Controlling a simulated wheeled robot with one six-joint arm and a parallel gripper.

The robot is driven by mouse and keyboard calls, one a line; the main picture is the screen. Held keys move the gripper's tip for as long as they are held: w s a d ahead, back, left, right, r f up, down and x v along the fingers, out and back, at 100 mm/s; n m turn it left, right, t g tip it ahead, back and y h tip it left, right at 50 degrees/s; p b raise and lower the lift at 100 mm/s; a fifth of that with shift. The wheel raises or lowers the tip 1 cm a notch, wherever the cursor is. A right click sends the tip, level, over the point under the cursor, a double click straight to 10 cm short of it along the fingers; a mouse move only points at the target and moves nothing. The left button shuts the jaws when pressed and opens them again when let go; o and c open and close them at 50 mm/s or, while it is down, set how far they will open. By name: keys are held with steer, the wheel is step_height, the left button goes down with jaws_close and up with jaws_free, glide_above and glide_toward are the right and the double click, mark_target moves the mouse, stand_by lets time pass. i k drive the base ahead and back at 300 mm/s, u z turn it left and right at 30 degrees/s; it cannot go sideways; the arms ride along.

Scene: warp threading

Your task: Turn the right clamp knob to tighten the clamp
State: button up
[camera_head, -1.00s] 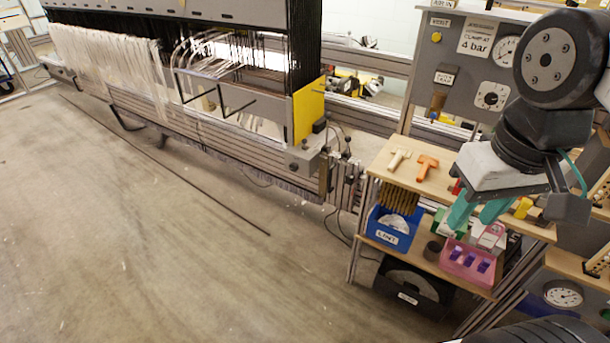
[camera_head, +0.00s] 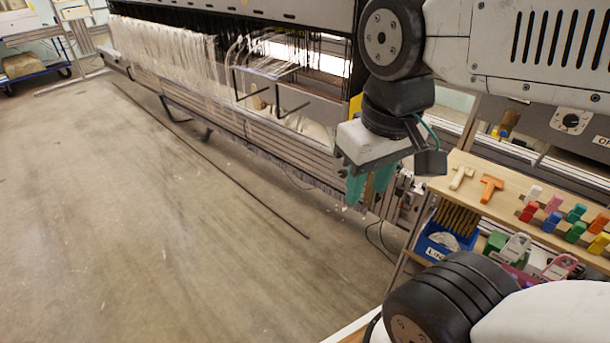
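My gripper (camera_head: 370,190), with teal fingers pointing down, hangs in front of the right end of the long loom beam (camera_head: 290,165). The fingers look close together, but their gap is seen at an angle and I cannot tell whether they are open or shut. I see nothing clearly held. The arm and gripper cover most of the yellow end plate (camera_head: 355,103) and the beam end where a dark clamp fitting showed earlier. I cannot make out the right clamp knob; that area is hidden behind my gripper.
A wooden shelf (camera_head: 480,203) at the right holds a pale T-handled tool (camera_head: 461,177), an orange one (camera_head: 491,187) and several coloured pegs. A blue bin (camera_head: 436,240) sits below. The floor (camera_head: 150,230) at the left is clear. Black warp threads and white yarn hang along the loom.

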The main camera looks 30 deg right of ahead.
mark_target(342, 173)
steer(key=z, duration=0.05)
steer(key=i, duration=1.15)
steer(key=z, duration=0.55)
